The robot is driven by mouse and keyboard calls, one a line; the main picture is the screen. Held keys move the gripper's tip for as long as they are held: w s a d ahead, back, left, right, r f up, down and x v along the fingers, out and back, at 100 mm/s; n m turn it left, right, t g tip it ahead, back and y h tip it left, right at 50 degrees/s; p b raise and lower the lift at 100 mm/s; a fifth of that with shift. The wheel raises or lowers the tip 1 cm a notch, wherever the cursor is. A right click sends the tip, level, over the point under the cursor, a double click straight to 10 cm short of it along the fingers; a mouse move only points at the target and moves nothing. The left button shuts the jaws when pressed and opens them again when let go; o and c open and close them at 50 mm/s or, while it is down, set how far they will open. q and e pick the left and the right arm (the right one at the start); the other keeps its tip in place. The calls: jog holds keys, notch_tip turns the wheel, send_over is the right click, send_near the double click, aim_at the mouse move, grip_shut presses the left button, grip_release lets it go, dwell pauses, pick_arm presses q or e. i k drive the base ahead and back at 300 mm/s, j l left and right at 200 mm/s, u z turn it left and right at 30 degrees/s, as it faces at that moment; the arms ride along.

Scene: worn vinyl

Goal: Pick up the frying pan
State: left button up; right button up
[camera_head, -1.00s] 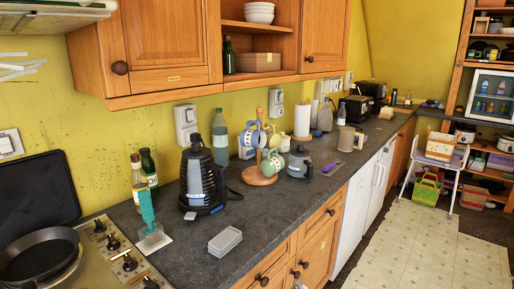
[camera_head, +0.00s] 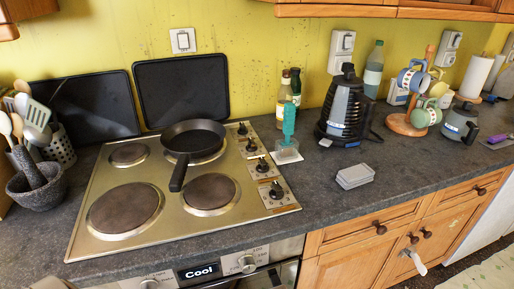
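The black frying pan (camera_head: 194,138) sits on the back right burner of the steel stovetop (camera_head: 144,172). It is upright and looks empty. Its dark handle (camera_head: 180,172) points toward the front edge of the stove, slightly to the left. Neither of my grippers shows in the head view.
A stone mortar with pestle (camera_head: 37,186) and a utensil holder stand left of the stove. Two black trays (camera_head: 182,90) lean on the wall behind. Bottles, a teal brush (camera_head: 289,122) and a kettle (camera_head: 345,105) stand to the right. The counter front right of the stove is mostly clear.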

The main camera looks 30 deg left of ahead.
aim_at(187, 140)
jog(key=u, duration=1.5)
